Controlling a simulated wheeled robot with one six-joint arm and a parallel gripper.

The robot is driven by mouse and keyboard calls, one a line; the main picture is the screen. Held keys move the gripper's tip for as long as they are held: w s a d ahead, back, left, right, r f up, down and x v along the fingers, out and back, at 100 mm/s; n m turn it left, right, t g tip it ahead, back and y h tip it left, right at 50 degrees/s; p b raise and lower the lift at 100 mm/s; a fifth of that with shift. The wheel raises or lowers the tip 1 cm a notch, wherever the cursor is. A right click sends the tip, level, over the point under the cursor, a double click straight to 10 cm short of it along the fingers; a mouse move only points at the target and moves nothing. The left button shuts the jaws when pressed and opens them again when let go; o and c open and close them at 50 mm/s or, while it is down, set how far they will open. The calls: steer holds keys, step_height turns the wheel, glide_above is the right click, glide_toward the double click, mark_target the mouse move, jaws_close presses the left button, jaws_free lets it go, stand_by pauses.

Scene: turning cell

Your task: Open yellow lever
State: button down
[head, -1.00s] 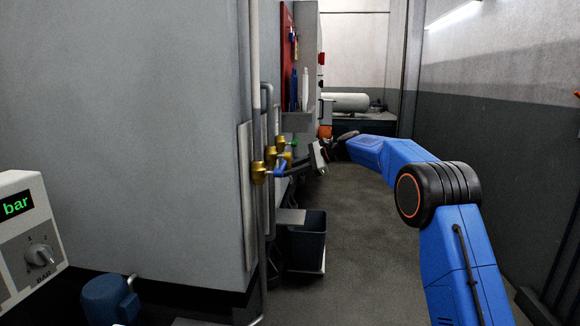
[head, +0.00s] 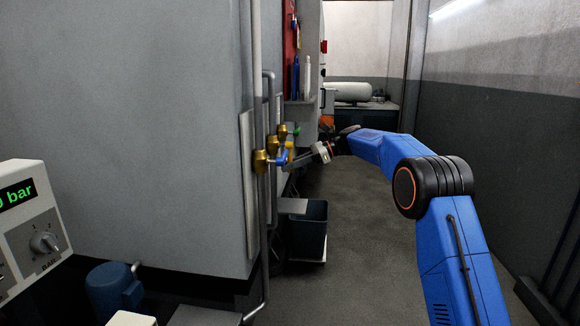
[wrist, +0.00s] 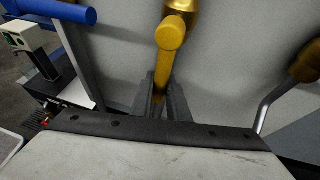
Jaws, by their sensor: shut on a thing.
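The yellow lever (wrist: 166,62) comes down from a brass valve (wrist: 182,5) in the wrist view, with its lower end between my gripper's two dark fingers (wrist: 161,100). My gripper is shut on the lever. In the head view the yellow lever (head: 289,147) is a small patch behind the blue lever (head: 278,158), mostly hidden. My gripper (head: 296,164) reaches to the valves from the right. The blue lever also shows at the upper left of the wrist view (wrist: 55,12).
A green lever (head: 296,131) sits on the valve beyond. Brass valves (head: 260,161) and grey pipes (head: 257,80) run along the cabinet corner. A dark bin (head: 308,236) stands below. Open floor (head: 365,240) lies to the right, up to the wall.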

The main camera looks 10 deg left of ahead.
stand_by(0.4)
steer(key=c, duration=1.7)
jaws_free()
steer(key=shift+v, duration=8.7)
